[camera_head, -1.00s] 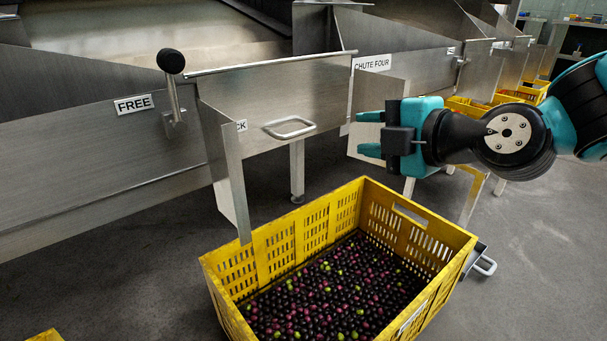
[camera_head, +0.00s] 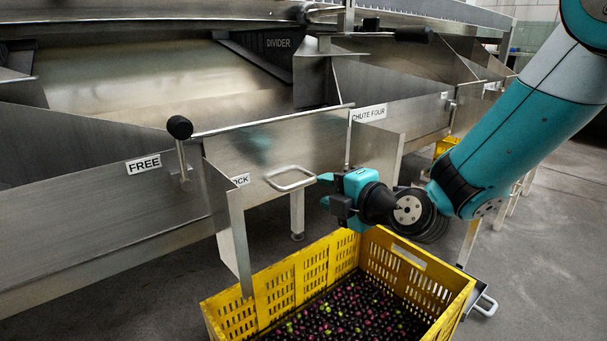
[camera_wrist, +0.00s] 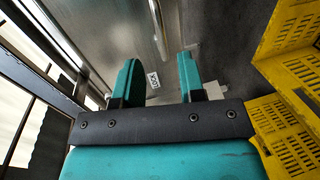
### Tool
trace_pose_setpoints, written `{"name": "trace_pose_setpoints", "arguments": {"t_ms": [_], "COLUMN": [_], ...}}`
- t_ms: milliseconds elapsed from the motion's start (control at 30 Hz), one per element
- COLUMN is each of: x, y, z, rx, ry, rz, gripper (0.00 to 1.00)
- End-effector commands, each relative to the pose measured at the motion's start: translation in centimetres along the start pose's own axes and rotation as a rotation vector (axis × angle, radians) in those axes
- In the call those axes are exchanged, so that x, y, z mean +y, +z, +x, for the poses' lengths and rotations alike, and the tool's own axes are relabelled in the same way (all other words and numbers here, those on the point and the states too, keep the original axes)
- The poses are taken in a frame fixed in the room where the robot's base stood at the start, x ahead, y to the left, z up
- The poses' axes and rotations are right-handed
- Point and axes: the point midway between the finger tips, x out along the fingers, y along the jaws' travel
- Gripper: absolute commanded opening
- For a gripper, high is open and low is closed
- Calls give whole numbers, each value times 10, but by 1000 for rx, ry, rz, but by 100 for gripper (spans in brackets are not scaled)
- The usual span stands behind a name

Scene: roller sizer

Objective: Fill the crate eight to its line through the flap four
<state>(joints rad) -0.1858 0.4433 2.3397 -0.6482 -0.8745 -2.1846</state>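The steel flap (camera_head: 270,143) next to the "CHUTE FOUR" sign (camera_head: 369,114) has a bar handle (camera_head: 290,179); the handle also shows in the wrist view (camera_wrist: 159,30). My gripper (camera_head: 325,191) is just right of the handle. In the wrist view its fingers (camera_wrist: 161,80) are apart with nothing between them, and the handle lies ahead of the tips. The yellow crate (camera_head: 285,283) stands on the floor below, holding dark and green olives (camera_head: 345,312). Its number and fill line are not visible.
A black-knobbed lever (camera_head: 181,140) stands between the "FREE" sign (camera_head: 143,165) and the partly hidden "LOCK" sign (camera_head: 239,180). A drawer-like metal piece with a handle (camera_head: 487,305) is right of the crate. Grey floor (camera_head: 130,290) is clear at the left.

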Motion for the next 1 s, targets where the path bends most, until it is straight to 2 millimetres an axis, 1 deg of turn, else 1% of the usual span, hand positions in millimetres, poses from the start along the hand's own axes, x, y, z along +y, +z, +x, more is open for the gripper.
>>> {"name": "trace_pose_setpoints", "arguments": {"t_ms": [33, 200, 300, 400, 567, 800, 833, 867, 900, 967, 1000], "x": [0, -1, -2, -2, -1, 0, 0, 0, 0, 0, 0], "y": [-2, -1, -1, -1, 0, 0, 0, 0, 0, 0, 0], "z": [13, 49, 65, 76, 84, 84, 84, 84, 84, 84, 84], "rx": [5, 3, 2, 2, 0, -1, -1, -1, -1, -1, -1], "ry": [0, 1, 1, 0, 0, -1, -1, -1, -1, -1, -1], "rz": [-2, -2, -1, -1, 1, 1, 1, 1, 1, 1, 1], "gripper": [37, 37, 37, 37, 37, 37, 34, 28, 18, 4, 0]}}
